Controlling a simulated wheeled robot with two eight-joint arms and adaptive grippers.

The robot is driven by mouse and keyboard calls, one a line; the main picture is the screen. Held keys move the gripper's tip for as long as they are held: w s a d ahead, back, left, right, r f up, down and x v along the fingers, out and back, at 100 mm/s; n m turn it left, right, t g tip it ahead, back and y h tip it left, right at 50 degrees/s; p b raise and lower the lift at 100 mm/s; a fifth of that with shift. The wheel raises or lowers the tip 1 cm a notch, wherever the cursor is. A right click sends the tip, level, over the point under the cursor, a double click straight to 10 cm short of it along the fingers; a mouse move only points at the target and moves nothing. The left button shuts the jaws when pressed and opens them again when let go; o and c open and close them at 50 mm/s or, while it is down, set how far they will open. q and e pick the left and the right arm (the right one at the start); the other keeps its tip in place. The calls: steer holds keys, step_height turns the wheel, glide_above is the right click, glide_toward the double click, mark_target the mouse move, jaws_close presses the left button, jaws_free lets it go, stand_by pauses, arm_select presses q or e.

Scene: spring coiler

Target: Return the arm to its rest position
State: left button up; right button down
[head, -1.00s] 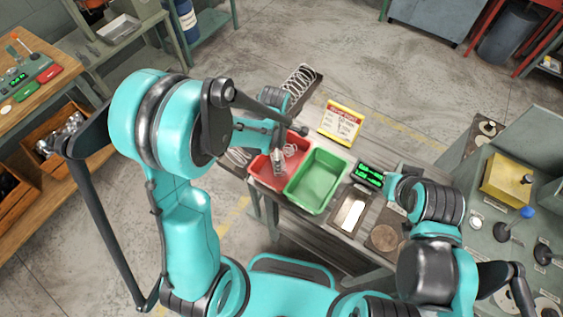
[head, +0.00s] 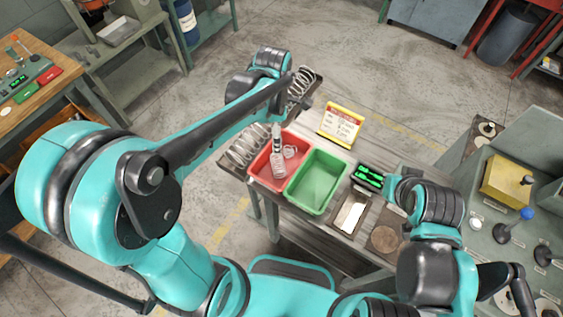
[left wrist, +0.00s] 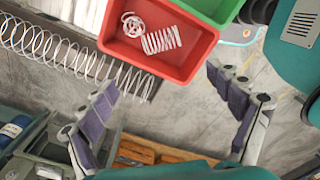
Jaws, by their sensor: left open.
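My left arm (head: 225,125) reaches in from the left of the head view and angles up past the bench's left side. A red bin (left wrist: 188,70) lies beyond the fingertips, holding a straight spring (left wrist: 161,41) and a loose coil (left wrist: 133,25). The red bin also shows in the head view (head: 262,178). My right arm (head: 437,203) is folded at the right; its gripper does not show.
A green bin (head: 316,181) stands beside the red one. A green-lit display (head: 369,175), a yellow sign (head: 341,124) and a long coiled spring (head: 243,148) are on the bench. A control panel with levers (head: 510,229) stands at right. Open floor lies beyond the bench.

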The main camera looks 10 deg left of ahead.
stand_by(0.3)
arm_select(q)
steer(key=s+a+f+m+t+b, duration=0.2)
steer(key=s+m+b, duration=0.3)
steer(key=m, duration=0.6)
steer(key=s+a+f+m+t+b, duration=0.2)
steer(key=s+f+m+t+b, duration=0.2)
steer(key=m, duration=0.6)
steer(key=shift+s+a+f+m+t+b, duration=0.4)
steer(key=shift+s+t+b, duration=0.2)
steer(key=shift+b, duration=0.7)
